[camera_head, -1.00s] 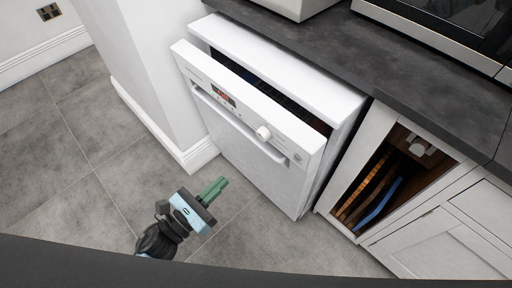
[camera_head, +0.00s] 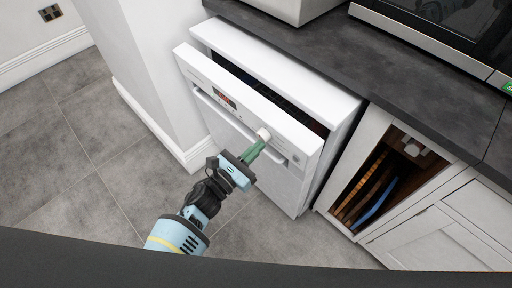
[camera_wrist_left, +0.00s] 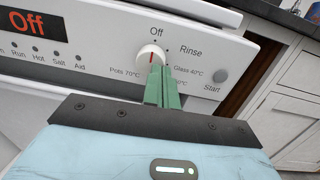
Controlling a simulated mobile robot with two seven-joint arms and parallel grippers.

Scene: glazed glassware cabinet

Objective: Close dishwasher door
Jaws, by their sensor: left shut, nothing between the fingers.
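The white dishwasher door (camera_head: 228,122) stands slightly ajar, tilted out at the top, with a dark gap between it and the dishwasher body (camera_head: 275,58). Its front carries a handle bar, a small red display and a white round knob (camera_head: 263,133). In the left wrist view the knob (camera_wrist_left: 151,57) sits just beyond the fingertips, and the display reads "Off". My left gripper (camera_head: 255,149) is shut and empty, its green fingers at the control panel by the knob. In the left wrist view the fingers (camera_wrist_left: 163,85) overlap the knob's lower edge; I cannot tell whether they touch. My right gripper is not in view.
A dark countertop (camera_head: 330,62) runs above the dishwasher. An open cubby (camera_head: 383,185) with boards, one of them blue, is to the right, beside a white cabinet (camera_head: 440,240). A white wall (camera_head: 145,70) stands at the left. The grey tiled floor (camera_head: 60,190) is clear.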

